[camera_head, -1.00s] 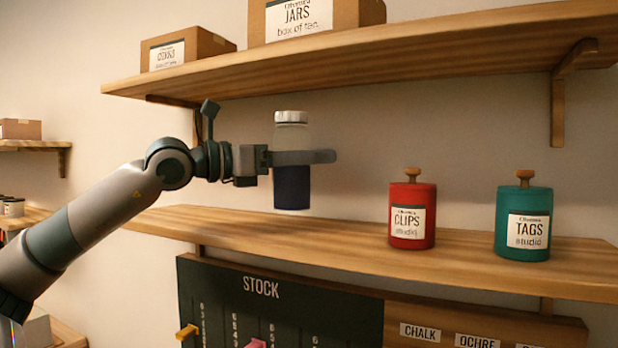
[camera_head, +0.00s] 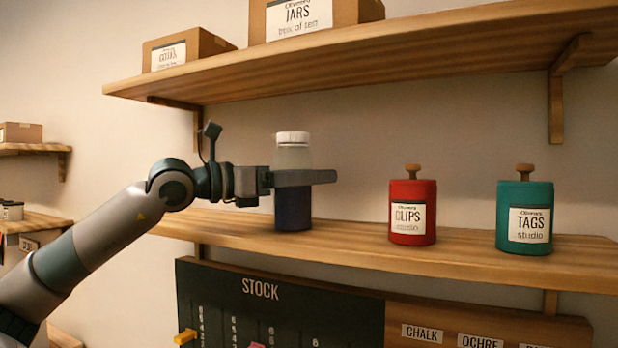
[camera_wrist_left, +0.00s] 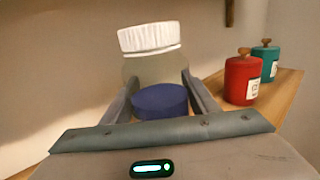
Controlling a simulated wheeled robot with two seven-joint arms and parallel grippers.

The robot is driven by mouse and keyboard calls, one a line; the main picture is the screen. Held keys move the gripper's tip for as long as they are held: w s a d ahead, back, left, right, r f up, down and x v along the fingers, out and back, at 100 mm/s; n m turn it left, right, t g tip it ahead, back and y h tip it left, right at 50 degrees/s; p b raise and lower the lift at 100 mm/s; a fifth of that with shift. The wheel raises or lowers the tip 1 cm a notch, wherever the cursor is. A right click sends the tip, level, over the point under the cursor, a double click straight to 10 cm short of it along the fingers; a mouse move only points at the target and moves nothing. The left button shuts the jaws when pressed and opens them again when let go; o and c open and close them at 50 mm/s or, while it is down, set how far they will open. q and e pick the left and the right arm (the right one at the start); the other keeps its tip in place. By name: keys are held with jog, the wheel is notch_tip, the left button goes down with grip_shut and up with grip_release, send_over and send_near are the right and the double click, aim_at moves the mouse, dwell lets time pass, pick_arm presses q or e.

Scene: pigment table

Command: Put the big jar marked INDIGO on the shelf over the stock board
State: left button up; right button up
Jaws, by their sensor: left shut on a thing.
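The big jar (camera_head: 293,212) has a white lid, a clear upper part and dark blue contents; no INDIGO mark shows. My left gripper (camera_head: 305,178) is shut around its middle and holds it upright. The jar's base is at the level of the shelf (camera_head: 350,240) over the stock board (camera_head: 285,305); I cannot tell whether it touches. In the left wrist view the jar (camera_wrist_left: 160,102) stands between the two fingers (camera_wrist_left: 160,108). My right gripper is not in view.
A red CLIPS canister (camera_head: 412,212) and a teal TAGS canister (camera_head: 524,218) stand on the same shelf to the right, with a free gap between jar and CLIPS. An upper shelf (camera_head: 400,65) with cardboard boxes (camera_head: 185,50) hangs above the jar.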

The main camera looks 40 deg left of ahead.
pick_arm(q)
jog(key=o, duration=1.6)
jog(key=shift+c, duration=0.2)
jog(key=shift+r, duration=0.1)
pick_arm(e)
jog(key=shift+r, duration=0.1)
pick_arm(q)
jog(key=shift+s+a+f+b, duration=0.15)
jog(key=shift+s+b, duration=0.3)
jog(key=shift+s+a+f+b, duration=0.1)
jog(key=shift+s+a+b, duration=0.05)
jog(key=shift+s+b, duration=0.3)
jog(key=b+v, duration=0.4)
jog(key=v, duration=0.1)
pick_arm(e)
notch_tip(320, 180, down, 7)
pick_arm(q)
jog(key=b+v, duration=0.3)
jog(key=v, duration=0.1)
jog(key=shift+s+a, duration=0.1)
jog(key=shift+s, duration=0.15)
jog(key=shift+s+a+r, duration=0.1)
jog(key=shift+s, duration=0.2)
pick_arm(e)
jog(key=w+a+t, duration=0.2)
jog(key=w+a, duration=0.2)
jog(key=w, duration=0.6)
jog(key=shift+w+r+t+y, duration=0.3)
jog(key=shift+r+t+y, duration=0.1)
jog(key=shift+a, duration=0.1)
